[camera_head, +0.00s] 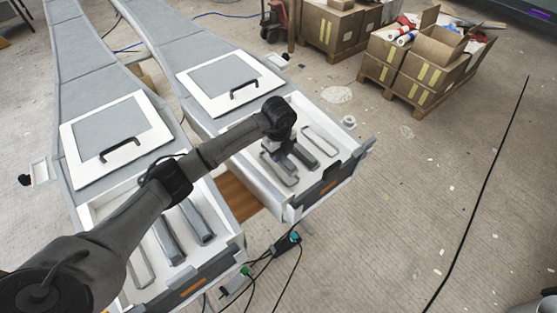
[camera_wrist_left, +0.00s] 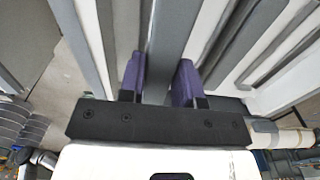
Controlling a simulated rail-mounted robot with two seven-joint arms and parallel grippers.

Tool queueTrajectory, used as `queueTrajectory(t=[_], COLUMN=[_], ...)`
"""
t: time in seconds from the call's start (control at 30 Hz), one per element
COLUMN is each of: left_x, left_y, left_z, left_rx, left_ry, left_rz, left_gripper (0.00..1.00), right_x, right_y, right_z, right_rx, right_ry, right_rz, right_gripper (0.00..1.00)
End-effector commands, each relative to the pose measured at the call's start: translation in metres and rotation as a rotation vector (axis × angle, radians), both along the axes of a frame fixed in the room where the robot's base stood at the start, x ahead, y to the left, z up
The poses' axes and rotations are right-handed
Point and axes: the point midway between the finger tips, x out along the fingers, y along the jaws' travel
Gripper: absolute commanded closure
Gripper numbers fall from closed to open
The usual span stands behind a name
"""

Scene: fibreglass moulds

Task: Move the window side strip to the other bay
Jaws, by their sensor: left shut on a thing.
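My left gripper (camera_head: 281,153) reaches down into the right-hand bay (camera_head: 345,165) at the end of the right mould. In the left wrist view its purple fingers (camera_wrist_left: 159,82) are shut on a long grey strip (camera_wrist_left: 170,40), which I take as the window side strip. The strip runs away between the fingers. The arm and gripper hide part of it in the head view, and I cannot tell whether it still touches the bay floor. The left-hand bay (camera_head: 88,215) holds several strips, including two grey ones (camera_head: 197,222). My right gripper is not in view.
Beside the gripper in the right-hand bay lie a looped light frame (camera_head: 320,140) and other strips. White hatch panels with black handles (camera_head: 121,149) (camera_head: 244,90) lie behind the bays. A gap with brown wood (camera_head: 238,195) separates the moulds. Cardboard boxes (camera_head: 405,75) stand at the back.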

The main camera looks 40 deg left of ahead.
Motion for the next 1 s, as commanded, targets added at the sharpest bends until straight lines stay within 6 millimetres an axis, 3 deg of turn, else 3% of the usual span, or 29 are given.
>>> queueTrajectory(t=[0.17,0.5,0.9,0.93,1.0], left_x=[0.0,-0.001,0.0,0.0,0.0], left_y=[0.002,0.002,0.002,0.002,0.002], left_z=[-0.005,-0.041,-0.044,-0.044,-0.044], left_rx=[-0.001,-0.001,0.0,0.0,0.0], left_ry=[0.0,0.001,-0.002,-0.002,-0.002], left_rz=[-0.001,-0.001,-0.001,-0.001,-0.001], left_gripper=[0.94,0.94,0.94,0.67,0.6], right_x=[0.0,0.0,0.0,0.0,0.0], right_y=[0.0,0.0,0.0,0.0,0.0], right_z=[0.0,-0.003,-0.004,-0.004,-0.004], right_rx=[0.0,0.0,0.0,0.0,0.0], right_ry=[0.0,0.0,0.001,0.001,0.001], right_rz=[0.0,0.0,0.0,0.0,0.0], right_gripper=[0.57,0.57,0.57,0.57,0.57])
